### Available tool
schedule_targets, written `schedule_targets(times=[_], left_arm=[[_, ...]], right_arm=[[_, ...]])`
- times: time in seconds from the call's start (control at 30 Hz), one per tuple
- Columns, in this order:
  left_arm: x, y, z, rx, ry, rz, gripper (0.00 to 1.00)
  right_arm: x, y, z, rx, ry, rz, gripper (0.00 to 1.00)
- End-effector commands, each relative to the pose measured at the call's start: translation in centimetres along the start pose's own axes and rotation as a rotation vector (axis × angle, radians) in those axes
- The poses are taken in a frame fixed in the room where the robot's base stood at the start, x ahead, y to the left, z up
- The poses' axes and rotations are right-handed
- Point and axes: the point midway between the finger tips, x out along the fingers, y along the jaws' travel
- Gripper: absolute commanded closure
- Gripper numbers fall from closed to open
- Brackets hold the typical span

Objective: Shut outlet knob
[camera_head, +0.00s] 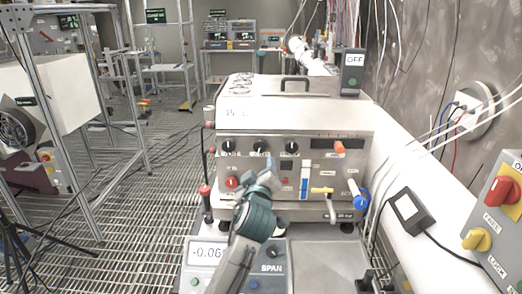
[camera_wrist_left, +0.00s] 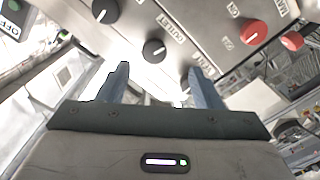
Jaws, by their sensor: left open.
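The grey machine (camera_head: 300,120) has a front panel with a row of black knobs, including a middle black knob (camera_head: 260,146) and a left black knob (camera_head: 228,146). My left gripper (camera_head: 266,172) is in front of the panel, just below the middle black knob. In the left wrist view its blue fingers (camera_wrist_left: 160,80) are apart with nothing between them. A black knob (camera_wrist_left: 154,50) with a white pointer line lies just beyond the fingertips, apart from them. A second black knob (camera_wrist_left: 105,10) and a red knob (camera_wrist_left: 253,32) flank it. My right gripper is not in view.
A yellow-handled valve (camera_head: 322,190) and a blue knob (camera_head: 361,201) are right of the gripper. A red-capped post (camera_head: 206,192) is on the left. A scale display (camera_head: 206,252) stands below. A box with red and yellow switches (camera_head: 502,190) is far right.

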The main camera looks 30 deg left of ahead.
Motion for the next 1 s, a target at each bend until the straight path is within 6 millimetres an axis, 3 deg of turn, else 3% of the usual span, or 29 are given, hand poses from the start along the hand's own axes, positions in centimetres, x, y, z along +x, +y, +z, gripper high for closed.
schedule_targets(times=[0.23,0.5,0.7,1.0], left_arm=[[2.1,1.0,-1.1,-0.027,0.027,0.013,0.41],[7.2,1.1,-1.3,-0.026,0.026,0.012,0.41],[10.0,1.0,-1.2,-0.027,0.025,0.012,0.41],[11.2,0.8,-1.0,-0.028,0.024,0.013,0.41]], right_arm=[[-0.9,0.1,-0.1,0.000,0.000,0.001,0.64],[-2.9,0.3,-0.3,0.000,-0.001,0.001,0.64],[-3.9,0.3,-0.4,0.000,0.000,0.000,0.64],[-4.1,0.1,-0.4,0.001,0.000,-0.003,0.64]])
